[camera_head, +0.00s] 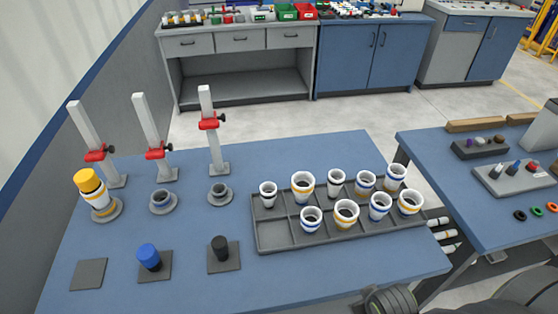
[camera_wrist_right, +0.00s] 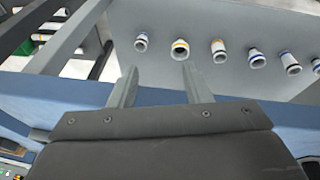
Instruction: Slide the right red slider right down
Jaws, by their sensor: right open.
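A grey holder (camera_head: 219,193) stands in front of the right post. My right gripper (camera_wrist_right: 162,82) is open and empty in the right wrist view, with its fingers apart and pointing toward a grey panel; no slider shows there. My left gripper is in neither view.
A grey tray (camera_head: 340,238) holds several white pipe pieces right of the posts. A yellow-capped pipe stack (camera_head: 97,195) stands before the left post. Blue (camera_head: 148,256) and black (camera_head: 220,247) plugs stand on square plates in front. Several pipe ends (camera_wrist_right: 178,50) stick out from the grey panel.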

